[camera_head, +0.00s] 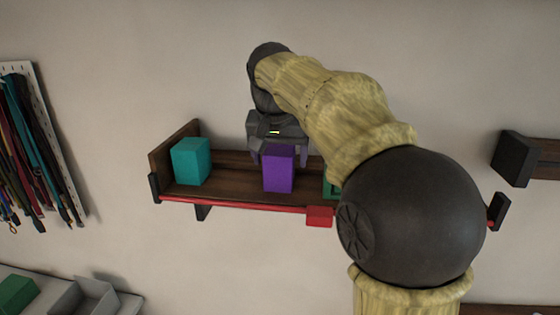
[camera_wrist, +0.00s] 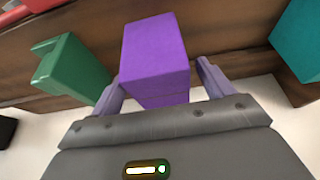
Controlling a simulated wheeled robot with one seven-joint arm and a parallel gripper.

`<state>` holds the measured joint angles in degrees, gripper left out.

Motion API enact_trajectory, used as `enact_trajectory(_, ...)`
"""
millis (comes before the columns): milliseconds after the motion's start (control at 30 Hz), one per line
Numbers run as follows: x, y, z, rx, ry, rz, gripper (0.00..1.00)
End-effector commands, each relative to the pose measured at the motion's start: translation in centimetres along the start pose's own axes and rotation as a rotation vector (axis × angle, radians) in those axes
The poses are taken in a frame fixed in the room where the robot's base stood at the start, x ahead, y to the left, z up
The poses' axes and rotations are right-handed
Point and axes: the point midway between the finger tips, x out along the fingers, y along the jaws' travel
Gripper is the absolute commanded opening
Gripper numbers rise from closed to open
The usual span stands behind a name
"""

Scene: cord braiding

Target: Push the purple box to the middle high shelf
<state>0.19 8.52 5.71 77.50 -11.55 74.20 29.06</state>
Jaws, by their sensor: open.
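The purple box (camera_head: 278,170) stands upright on a brown wooden wall shelf (camera_head: 225,195), between a teal box and a green object. In the wrist view the purple box (camera_wrist: 155,50) sits in front of my gripper, between its fingers. My gripper (camera_head: 278,155) is open at the shelf, with one finger on each side of the box. In the wrist view my gripper's fingers (camera_wrist: 160,85) show gaps to the box near their tips; whether either touches it I cannot tell.
The teal box (camera_head: 190,162) stands left on the shelf; the green object (camera_wrist: 72,68) is close on the other side. A red rail (camera_head: 245,206) with a red block (camera_head: 319,216) runs along the shelf front. Another shelf (camera_head: 549,160) is at right. Cords (camera_head: 35,140) hang at left.

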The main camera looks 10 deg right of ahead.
Motion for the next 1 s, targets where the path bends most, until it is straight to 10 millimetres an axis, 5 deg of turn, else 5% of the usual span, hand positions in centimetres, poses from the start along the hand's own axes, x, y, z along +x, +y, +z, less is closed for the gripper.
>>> enact_trajectory(233,2.5,0.0,0.0,-0.001,-0.002,0.001,0.80)
enact_trajectory(533,2.8,0.0,0.0,-0.001,0.001,0.000,0.80)
enact_trajectory(800,2.8,0.0,0.0,-0.001,0.001,0.000,0.29)
enact_trajectory(1000,2.8,-0.2,0.0,-0.001,0.000,0.000,0.26)
